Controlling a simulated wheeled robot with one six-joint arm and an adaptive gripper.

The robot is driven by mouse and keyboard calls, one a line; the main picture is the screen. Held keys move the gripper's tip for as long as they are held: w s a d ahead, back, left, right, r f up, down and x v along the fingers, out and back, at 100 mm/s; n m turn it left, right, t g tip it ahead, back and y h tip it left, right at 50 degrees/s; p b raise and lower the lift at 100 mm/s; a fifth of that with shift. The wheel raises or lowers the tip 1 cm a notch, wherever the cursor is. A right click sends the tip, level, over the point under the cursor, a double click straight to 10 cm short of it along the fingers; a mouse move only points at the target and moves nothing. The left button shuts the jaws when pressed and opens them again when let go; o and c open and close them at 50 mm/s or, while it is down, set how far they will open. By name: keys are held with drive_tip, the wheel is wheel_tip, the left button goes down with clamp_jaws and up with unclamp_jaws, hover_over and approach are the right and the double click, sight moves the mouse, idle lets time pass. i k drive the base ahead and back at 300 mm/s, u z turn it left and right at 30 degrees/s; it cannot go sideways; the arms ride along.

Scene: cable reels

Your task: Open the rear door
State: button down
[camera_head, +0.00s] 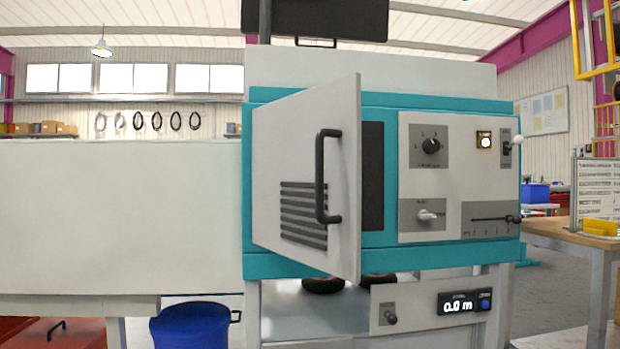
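A light grey door (290,130) on the teal machine cabinet (440,107) stands partly open. It is swung outward toward me, with its hinge side at the left and its free edge at the right. A black bar handle (321,177) and dark vent slots (303,213) are on its face. A dark opening (372,175) shows to the right of its free edge. The frame does not show whether this is the rear door. My gripper is not in view.
A control panel (459,215) with knobs and levers is right of the door. Below are a display reading 0.0 m (460,304) and a blue bin (190,325). A wooden-topped table (570,236) stands at the right, a large pale panel (120,220) at the left.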

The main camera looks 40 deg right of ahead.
sight(306, 145)
drive_tip(key=u, duration=0.95)
drive_tip(key=k, duration=1)
drive_tip(key=z, duration=2.05)
